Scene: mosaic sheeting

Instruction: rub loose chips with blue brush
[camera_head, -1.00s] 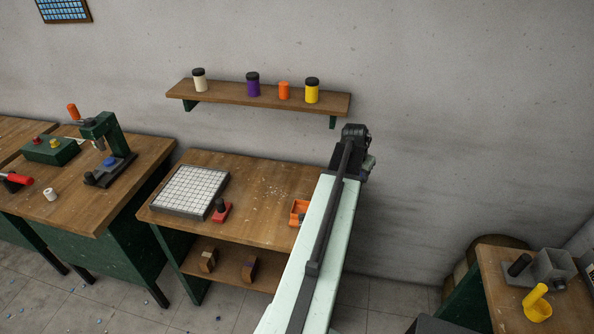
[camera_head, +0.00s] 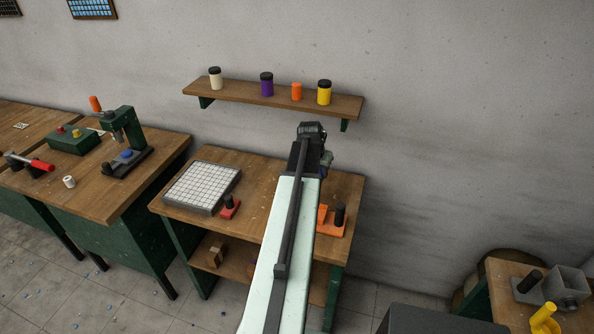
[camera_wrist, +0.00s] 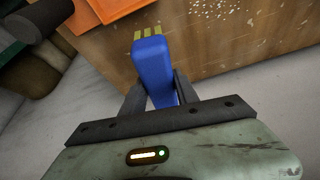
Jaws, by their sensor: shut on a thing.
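My gripper (camera_wrist: 159,90) is shut on the blue brush (camera_wrist: 155,62), which has a blue handle and short yellow bristle tufts at its far end. In the wrist view the bristles point toward the wooden bench top, and I cannot tell whether they touch it. The loose chips (camera_wrist: 205,12) are small pale specks scattered on the wood, ahead and to the right of the bristles. In the head view my arm hides the gripper, the brush and most of the chip area.
An orange tool with a black knob (camera_head: 331,222) sits at the bench's right. A white tile sheet (camera_head: 203,186) and a red tool with a black knob (camera_head: 230,207) lie on the left. A wall shelf (camera_head: 273,98) with several jars is behind.

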